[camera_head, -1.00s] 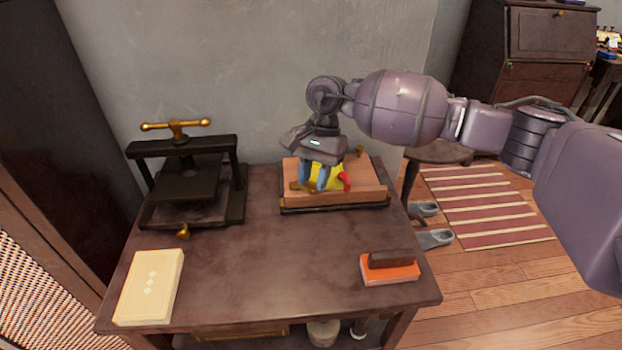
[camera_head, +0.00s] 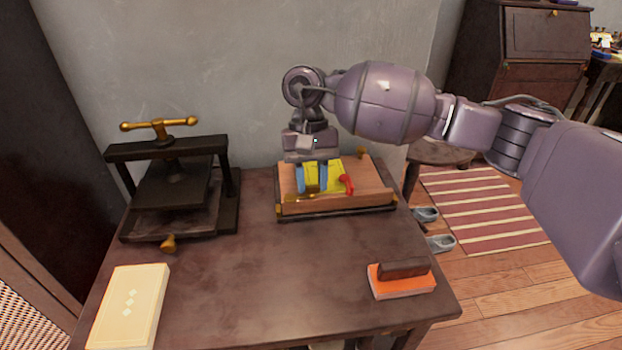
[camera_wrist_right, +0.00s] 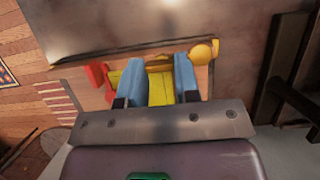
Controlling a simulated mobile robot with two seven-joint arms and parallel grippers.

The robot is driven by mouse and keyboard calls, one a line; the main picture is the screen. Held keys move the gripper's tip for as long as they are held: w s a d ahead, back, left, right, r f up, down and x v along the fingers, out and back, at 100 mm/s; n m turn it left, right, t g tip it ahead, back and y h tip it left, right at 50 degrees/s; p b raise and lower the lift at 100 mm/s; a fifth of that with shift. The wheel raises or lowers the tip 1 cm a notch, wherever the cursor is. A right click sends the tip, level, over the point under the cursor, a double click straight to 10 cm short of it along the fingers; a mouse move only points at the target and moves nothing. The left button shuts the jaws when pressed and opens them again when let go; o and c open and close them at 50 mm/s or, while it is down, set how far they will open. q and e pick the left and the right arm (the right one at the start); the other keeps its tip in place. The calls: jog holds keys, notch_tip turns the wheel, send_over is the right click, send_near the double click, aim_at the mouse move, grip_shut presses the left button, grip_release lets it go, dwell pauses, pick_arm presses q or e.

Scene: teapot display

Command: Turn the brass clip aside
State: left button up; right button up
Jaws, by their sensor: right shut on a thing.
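A shallow wooden tray (camera_head: 372,198) with a dark base stands at the back of the table. A yellow block or sheet (camera_head: 334,172) lies in it, with a red curved piece (camera_head: 347,184) at its right. My left gripper is not in view.
A black press (camera_head: 180,185) with a brass handle stands at the left. A cream box (camera_head: 130,305) lies front left, and an orange-and-brown brush-like block (camera_head: 402,281) front right. The table's middle (camera_head: 265,270) is clear. A wall is close behind.

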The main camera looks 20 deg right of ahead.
dwell(0.3)
jog(key=o, duration=0.9)
jog(key=p+v, duration=0.1)
jog(key=v, duration=0.9)
jog(key=shift+w+r, duration=0.15)
jog(key=shift+r, duration=0.25)
